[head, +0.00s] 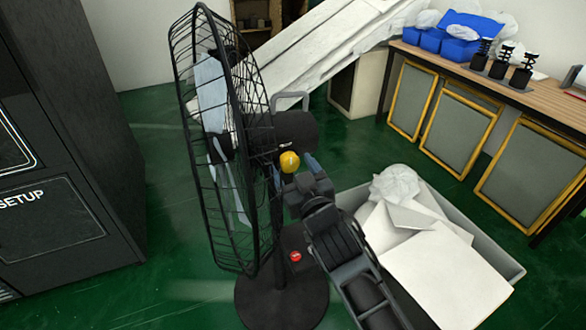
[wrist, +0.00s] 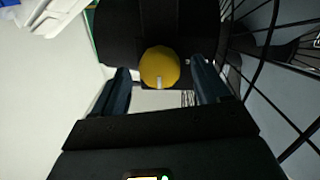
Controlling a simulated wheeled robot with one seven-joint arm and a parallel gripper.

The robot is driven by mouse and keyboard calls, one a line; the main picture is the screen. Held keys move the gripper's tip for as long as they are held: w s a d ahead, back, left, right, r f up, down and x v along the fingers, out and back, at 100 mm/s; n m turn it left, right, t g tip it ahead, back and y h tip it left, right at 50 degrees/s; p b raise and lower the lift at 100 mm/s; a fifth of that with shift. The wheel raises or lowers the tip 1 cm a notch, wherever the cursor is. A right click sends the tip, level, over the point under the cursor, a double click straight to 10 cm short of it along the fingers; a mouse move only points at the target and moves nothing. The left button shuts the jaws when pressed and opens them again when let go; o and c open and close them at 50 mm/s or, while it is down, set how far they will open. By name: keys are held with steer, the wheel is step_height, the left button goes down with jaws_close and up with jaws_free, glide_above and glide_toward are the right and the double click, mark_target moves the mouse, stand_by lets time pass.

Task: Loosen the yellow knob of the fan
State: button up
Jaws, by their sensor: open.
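The black fan (head: 218,150) stands upright on a round base, its wire cage facing left in the head view. The yellow knob (head: 289,162) sits below the motor housing, behind the cage. In the wrist view the yellow knob (wrist: 159,66) lies just beyond and between the fingertips. My gripper (head: 297,168) is close to the knob from the lower right. In the wrist view my gripper (wrist: 165,90) has its two dark fingers spread, one on each side of the knob, with gaps. Nothing is held. Contact with the knob is not visible.
A grey bin (head: 500,262) with white waste stands right of the fan. A dark cabinet (head: 60,150) stands at the left. A wooden workbench (head: 555,100) with blue boxes is at the right. The fan's cage (wrist: 270,60) is close to the right finger in the wrist view.

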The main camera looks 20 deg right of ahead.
steer(key=shift+w, duration=0.2)
steer(key=c, duration=1)
steer(key=shift+c, duration=0.2)
